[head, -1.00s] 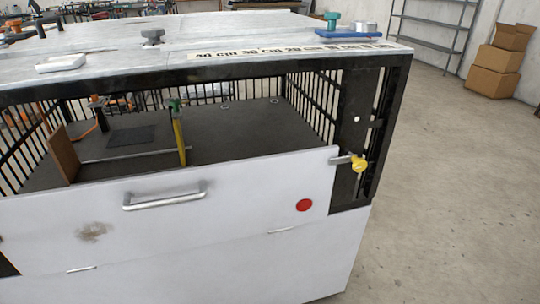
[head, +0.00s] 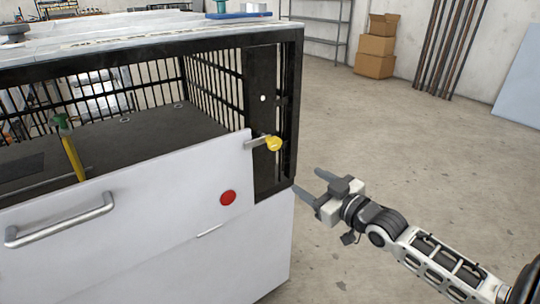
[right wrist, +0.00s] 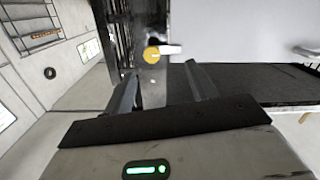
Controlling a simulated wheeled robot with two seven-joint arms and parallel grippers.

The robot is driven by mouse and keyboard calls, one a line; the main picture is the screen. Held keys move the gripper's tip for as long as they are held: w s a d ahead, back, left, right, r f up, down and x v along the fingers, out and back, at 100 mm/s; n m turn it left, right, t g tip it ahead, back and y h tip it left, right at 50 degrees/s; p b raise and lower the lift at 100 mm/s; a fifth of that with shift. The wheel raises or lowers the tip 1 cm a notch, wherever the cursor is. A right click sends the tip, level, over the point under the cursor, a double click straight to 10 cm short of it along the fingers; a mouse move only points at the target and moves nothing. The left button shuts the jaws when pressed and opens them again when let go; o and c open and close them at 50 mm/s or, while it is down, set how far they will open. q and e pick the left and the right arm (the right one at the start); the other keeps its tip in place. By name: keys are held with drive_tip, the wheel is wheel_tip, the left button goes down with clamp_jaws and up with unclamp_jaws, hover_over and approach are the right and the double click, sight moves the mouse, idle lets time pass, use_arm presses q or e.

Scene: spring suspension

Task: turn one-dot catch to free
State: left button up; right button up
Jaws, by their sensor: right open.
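The catch (head: 272,143) has a yellow knob on the dark right-hand post (head: 270,175). Its metal bar points left, roughly level, across the upper right corner of the white front panel (head: 160,190). One white dot (head: 263,98) shows on the post above it. My right gripper (head: 308,181) is open and empty, to the right of the post and a little below the catch, apart from it. In the right wrist view the yellow knob (right wrist: 152,54) sits just beyond and between the open fingers (right wrist: 162,72). My left gripper is not in view.
The panel carries a bar handle (head: 60,220) and a red disc (head: 228,198). Behind it is a barred cage with a dark floor (head: 150,130) and a yellow upright piece (head: 73,157). Open concrete floor (head: 400,130) lies to the right. Cardboard boxes (head: 375,55) stand far back.

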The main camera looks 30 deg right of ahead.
sight(277, 144)
drive_tip(key=shift+t, duration=0.3)
drive_tip(key=w, duration=0.5)
drive_tip(key=w+r+b, duration=0.1)
drive_tip(key=w, duration=0.5)
drive_tip(key=w+r+b, duration=0.1)
drive_tip(key=w, duration=0.5)
drive_tip(key=shift+d+r, duration=0.25)
clamp_jaws()
